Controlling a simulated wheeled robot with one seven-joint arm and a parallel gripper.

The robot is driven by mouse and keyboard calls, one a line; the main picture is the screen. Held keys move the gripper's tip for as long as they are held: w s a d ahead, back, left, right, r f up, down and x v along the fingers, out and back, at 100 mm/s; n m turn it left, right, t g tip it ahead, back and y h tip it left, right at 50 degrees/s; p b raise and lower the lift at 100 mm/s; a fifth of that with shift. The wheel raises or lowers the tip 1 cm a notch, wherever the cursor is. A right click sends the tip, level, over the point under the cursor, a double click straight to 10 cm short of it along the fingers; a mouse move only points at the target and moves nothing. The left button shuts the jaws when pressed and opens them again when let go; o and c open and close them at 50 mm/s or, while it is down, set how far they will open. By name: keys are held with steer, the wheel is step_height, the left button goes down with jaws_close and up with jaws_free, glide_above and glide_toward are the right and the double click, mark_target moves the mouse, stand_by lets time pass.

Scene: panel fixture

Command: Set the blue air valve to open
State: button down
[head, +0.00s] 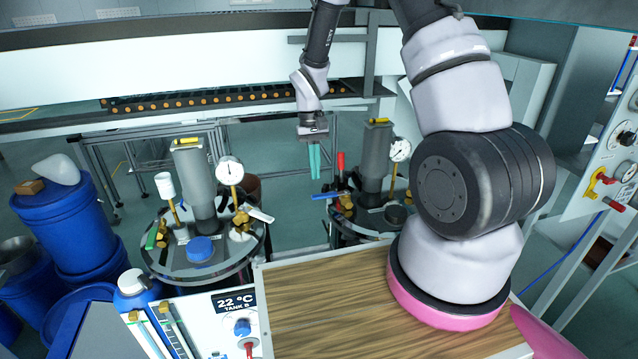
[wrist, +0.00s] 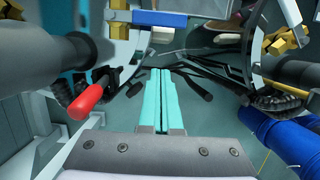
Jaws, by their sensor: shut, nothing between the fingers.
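The blue air valve handle (head: 325,195) sticks out roughly level to the left of a brass fitting (head: 346,201) on the right-hand tank. It also shows as a blue bar across the top of the wrist view (wrist: 172,19). My gripper (head: 315,176) has teal fingers pressed together, with nothing between them. In the head view the fingertips hang just above the blue handle's free end, apart from it. In the wrist view the fingers (wrist: 160,72) point toward the blue handle and stop short of it. The handle's open or closed marking is not readable.
A red handle (head: 340,162) stands upright by the blue one and shows left of my fingers in the wrist view (wrist: 88,98). A grey cylinder (head: 376,160) and gauge (head: 400,150) stand behind. Another tank (head: 160,262) is to the left. Open floor lies between the tanks.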

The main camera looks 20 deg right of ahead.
mark_target(331, 195)
steer(key=shift+s+f, duration=0.3)
steer(key=shift+s, duration=0.45)
steer(key=shift+s+f, duration=0.3)
steer(key=shift+s, duration=0.4)
steer(key=shift+s+f, duration=0.3)
steer(key=shift+s, duration=0.45)
